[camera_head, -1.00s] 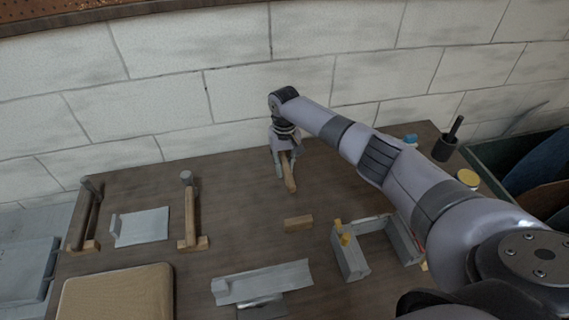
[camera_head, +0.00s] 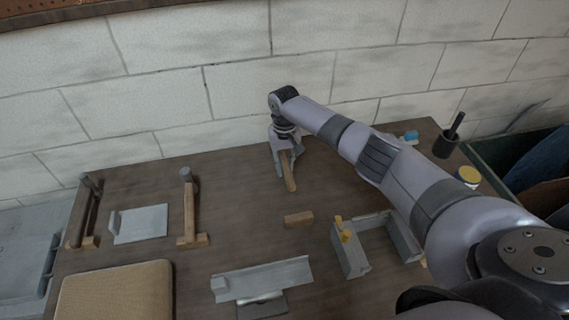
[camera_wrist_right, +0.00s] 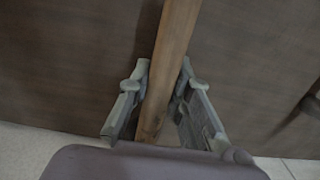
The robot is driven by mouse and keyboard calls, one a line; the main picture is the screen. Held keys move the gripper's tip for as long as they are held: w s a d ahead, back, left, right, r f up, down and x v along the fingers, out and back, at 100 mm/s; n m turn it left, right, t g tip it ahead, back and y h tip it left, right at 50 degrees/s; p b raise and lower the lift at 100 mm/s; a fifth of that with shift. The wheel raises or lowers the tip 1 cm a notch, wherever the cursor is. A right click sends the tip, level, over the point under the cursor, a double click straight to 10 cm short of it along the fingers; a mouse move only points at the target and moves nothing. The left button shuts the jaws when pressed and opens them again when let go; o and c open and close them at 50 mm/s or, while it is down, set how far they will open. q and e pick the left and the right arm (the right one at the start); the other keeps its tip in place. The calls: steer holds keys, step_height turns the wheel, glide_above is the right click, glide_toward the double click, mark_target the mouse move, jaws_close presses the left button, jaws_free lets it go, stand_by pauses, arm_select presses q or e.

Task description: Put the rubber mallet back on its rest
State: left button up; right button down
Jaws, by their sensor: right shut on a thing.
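My right gripper (camera_head: 284,168) is at the back middle of the bench, pointing down. It is shut on a wooden handle (camera_head: 290,180), which I take for the mallet's. In the right wrist view the handle (camera_wrist_right: 172,50) runs between the two fingers (camera_wrist_right: 163,85) and leaves the top edge of the picture. No mallet head shows on it. My left gripper is not in view.
A small wooden block (camera_head: 298,219) lies in front of my right gripper. Grey plates (camera_head: 142,224) (camera_head: 270,278), a tan pad (camera_head: 118,292) and a grey frame with a yellow piece (camera_head: 352,262) stand around. A dark cup (camera_head: 445,146) is at right.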

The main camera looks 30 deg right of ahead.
mark_target(285, 159)
steer(key=shift+f+b, duration=0.55)
steer(key=shift+f, duration=0.3)
steer(key=c, duration=1.4)
jaws_free()
steer(key=r, duration=1.2)
steer(key=shift+w+d, duration=0.2)
steer(key=shift+w, duration=0.15)
steer(key=shift+f, duration=0.1)
